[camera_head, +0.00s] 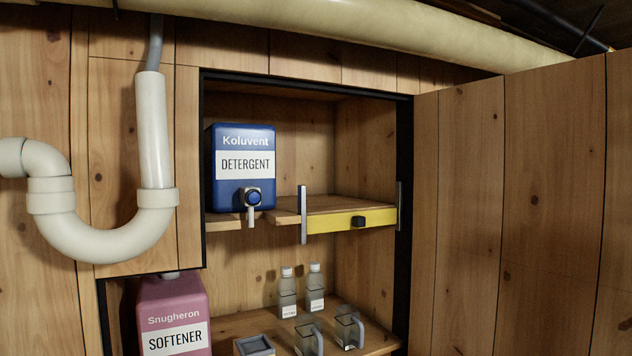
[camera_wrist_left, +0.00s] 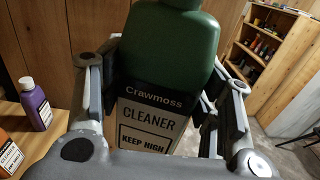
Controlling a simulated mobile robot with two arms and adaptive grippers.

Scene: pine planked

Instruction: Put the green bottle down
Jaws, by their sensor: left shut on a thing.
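The green bottle (camera_wrist_left: 170,45) carries a black and white label reading Crawmoss CLEANER, KEEP HIGH. It fills the middle of the left wrist view, between the two fingers of my left gripper (camera_wrist_left: 160,95), which is shut on it. Its lower part is hidden behind the gripper's body. What lies under the bottle cannot be seen. The green bottle and both grippers are out of the head view.
In the head view, a blue detergent box (camera_head: 242,170) stands on an upper shelf (camera_head: 330,205) with a yellow front strip (camera_head: 335,222). Small bottles and jugs stand on a lower shelf (camera_head: 235,328). A pink softener container (camera_head: 172,308) is lower left. A purple bottle (camera_wrist_left: 36,104) shows in the wrist view.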

